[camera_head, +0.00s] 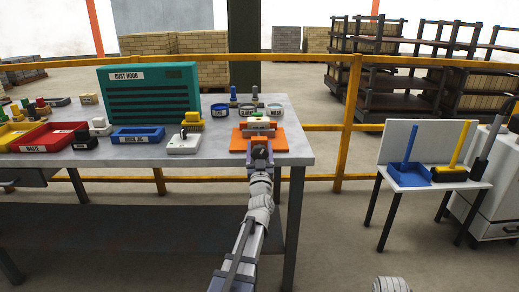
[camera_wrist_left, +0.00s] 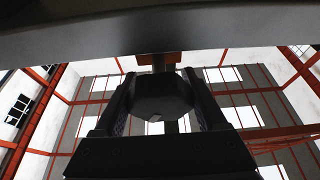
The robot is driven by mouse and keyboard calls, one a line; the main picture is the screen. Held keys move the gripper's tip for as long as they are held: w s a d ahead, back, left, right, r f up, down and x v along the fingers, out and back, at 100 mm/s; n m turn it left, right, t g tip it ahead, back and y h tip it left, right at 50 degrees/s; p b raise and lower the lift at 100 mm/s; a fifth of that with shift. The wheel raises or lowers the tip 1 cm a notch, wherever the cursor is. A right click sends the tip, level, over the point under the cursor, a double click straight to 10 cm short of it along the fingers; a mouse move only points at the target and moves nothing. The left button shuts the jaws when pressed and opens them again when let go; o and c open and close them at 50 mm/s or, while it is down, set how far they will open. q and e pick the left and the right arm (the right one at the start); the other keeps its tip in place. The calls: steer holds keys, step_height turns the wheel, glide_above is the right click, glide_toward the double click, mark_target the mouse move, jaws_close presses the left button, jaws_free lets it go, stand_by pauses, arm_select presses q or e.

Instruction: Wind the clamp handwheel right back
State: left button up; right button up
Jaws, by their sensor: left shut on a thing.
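The orange clamp (camera_head: 291,138) stands on the right end of the grey workbench, with a pale block and a green part at its top. My left gripper (camera_head: 258,146) reaches its near side from the front. In the left wrist view, the left gripper (camera_wrist_left: 160,78) is shut on a dark, many-sided handwheel (camera_wrist_left: 162,98), with one finger on each side. A shaft runs from the handwheel up toward an orange part (camera_wrist_left: 145,59). In the head view the gripper hides the handwheel. My right gripper is not in view.
Several labelled cups (camera_head: 247,110) stand just behind the clamp. A yellow rail (camera_head: 350,110) runs behind the bench.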

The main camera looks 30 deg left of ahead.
mark_target(261, 157)
arm_select(q)
steer(key=n+g+y, duration=0.1)
steer(key=n, duration=0.2)
steer(key=n+g+y, duration=0.1)
steer(key=n, duration=0.1)
steer(key=shift+a+r+n+p, duration=0.1)
steer(key=shift+n+p, duration=0.2)
steer(key=shift+n, duration=0.1)
steer(key=shift+s+a+n+g+y, duration=0.1)
steer(key=shift+n+g+y, duration=0.45)
steer(key=shift+n, duration=0.65)
steer(key=o, duration=1.3)
steer(key=shift+s+f, duration=0.1)
steer(key=shift+f, duration=0.1)
steer(key=b+v, duration=0.2)
steer(key=v, duration=0.5)
steer(key=shift+s+d+f, duration=0.1)
steer(key=shift+s+d, duration=0.15)
